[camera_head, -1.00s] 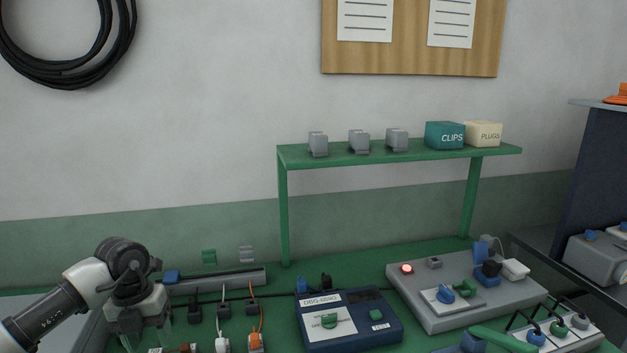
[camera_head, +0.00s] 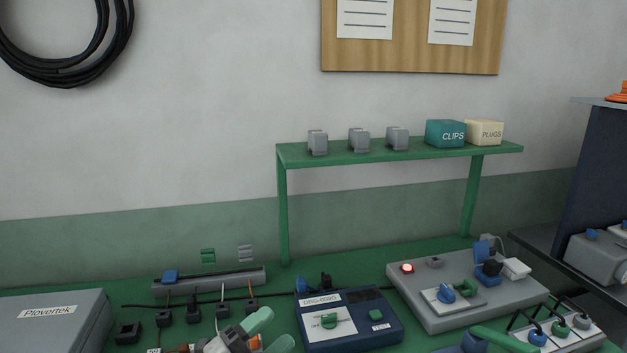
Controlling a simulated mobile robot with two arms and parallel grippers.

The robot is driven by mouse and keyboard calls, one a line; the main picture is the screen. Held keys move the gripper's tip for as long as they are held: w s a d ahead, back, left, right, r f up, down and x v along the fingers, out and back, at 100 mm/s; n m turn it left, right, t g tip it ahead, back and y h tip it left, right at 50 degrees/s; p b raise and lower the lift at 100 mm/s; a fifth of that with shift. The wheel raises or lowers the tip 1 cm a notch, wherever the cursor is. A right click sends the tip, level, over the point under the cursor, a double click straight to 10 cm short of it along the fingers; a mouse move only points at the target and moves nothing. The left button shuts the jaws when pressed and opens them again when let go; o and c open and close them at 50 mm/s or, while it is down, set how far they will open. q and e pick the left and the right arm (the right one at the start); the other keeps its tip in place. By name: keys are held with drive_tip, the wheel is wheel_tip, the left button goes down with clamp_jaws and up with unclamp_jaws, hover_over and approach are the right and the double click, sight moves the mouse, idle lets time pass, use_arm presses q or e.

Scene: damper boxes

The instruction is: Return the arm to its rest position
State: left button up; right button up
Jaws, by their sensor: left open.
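My left gripper (camera_head: 276,327) is at the bottom edge, left of centre. Its two pale green fingers are spread apart with nothing seen between them. It is in front of the cable ends and beside the left side of the dark blue meter box (camera_head: 365,322). Most of its wrist and all of the arm behind it are cut off by the bottom edge.
A grey Plovertek case (camera_head: 55,325) stands at left. Several cable plugs (camera_head: 193,314) lie before a grey rail (camera_head: 225,281). A grey panel with a lit red lamp (camera_head: 465,288) is at right. A green shelf (camera_head: 400,154) spans above the green bench.

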use_arm(q)
drive_tip(key=s+a+f+n+y, duration=0.5)
drive_tip(key=a+f+n+y, duration=0.65)
drive_tip(key=n+y, duration=0.55)
drive_tip(key=s+a+f+n+g, duration=0.15)
drive_tip(key=s+f+g, duration=0.35)
drive_tip(key=s, duration=0.5)
drive_tip(key=s+a+f+n+g, duration=0.1)
drive_tip(key=s+f+n+g, duration=0.3)
drive_tip(key=s, duration=0.5)
wheel_tip(320, 180, down, 32)
drive_tip(key=s+m+g+b, duration=0.2)
drive_tip(key=g+b, duration=0.1)
drive_tip(key=b, duration=0.2)
drive_tip(key=s+a+f+b, duration=0.1)
drive_tip(key=s+f+b, duration=0.1)
drive_tip(key=s+f, duration=0.6)
drive_tip(key=s+a+f+g+b, duration=0.1)
drive_tip(key=s+f, duration=0.7)
drive_tip(key=f, duration=0.4)
drive_tip(key=shift+a+f+h+b, duration=0.25)
drive_tip(key=shift+a+h+b, duration=0.05)
drive_tip(key=shift+a+b, duration=0.1)
